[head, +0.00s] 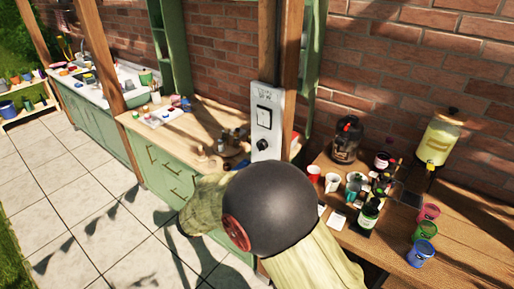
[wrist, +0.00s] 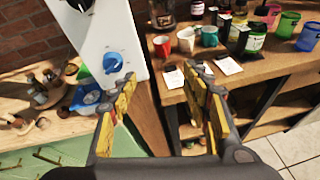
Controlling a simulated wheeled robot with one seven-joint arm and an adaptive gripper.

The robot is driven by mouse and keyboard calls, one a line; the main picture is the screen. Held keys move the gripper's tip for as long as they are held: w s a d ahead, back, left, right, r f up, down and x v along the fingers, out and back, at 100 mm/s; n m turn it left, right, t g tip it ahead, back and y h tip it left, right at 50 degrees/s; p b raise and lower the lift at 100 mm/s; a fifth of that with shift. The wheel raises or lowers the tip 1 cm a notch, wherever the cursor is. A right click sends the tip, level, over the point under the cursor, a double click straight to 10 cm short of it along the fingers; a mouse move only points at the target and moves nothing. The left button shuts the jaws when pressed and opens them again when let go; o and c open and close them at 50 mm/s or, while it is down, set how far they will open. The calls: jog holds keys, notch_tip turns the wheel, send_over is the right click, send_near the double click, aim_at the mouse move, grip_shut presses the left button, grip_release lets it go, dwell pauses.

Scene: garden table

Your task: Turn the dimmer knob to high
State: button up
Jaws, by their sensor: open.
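A white control panel (head: 265,92) is fixed to a wooden post; it also shows in the wrist view (wrist: 98,28). In the head view it carries a switch and, below it, a black knob (head: 263,144). In the wrist view a blue knob (wrist: 113,62) sits on the panel, with a dark round part at the top edge. I cannot tell any setting marks. My gripper (wrist: 160,78) is open and empty, its fingers spread. The left fingertip appears just below and right of the blue knob; contact cannot be told. In the head view my arm hides the gripper and the panel's lower end.
A wooden table (head: 455,255) on the right holds a drink dispenser (head: 438,140), a dark jar (head: 347,140), bottles and coloured cups. A green cabinet (head: 160,165) with a cluttered wooden top stands left of the post. Tiled floor (head: 95,215) is open at the left.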

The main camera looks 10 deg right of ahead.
aim_at(258, 147)
jog(key=w+a+r+n+t, duration=0.45)
jog(key=w+r+n, duration=0.2)
jog(key=r, duration=0.25)
jog(key=shift+m+h, duration=0.25)
jog(key=shift+h, duration=0.25)
jog(key=shift+b+x, duration=0.4)
jog(key=shift+x, duration=4.1)
jog(key=shift+s+d+r, duration=0.1)
jog(key=shift+r, duration=0.1)
jog(key=shift+c, duration=0.5)
jog(key=c, duration=1.1)
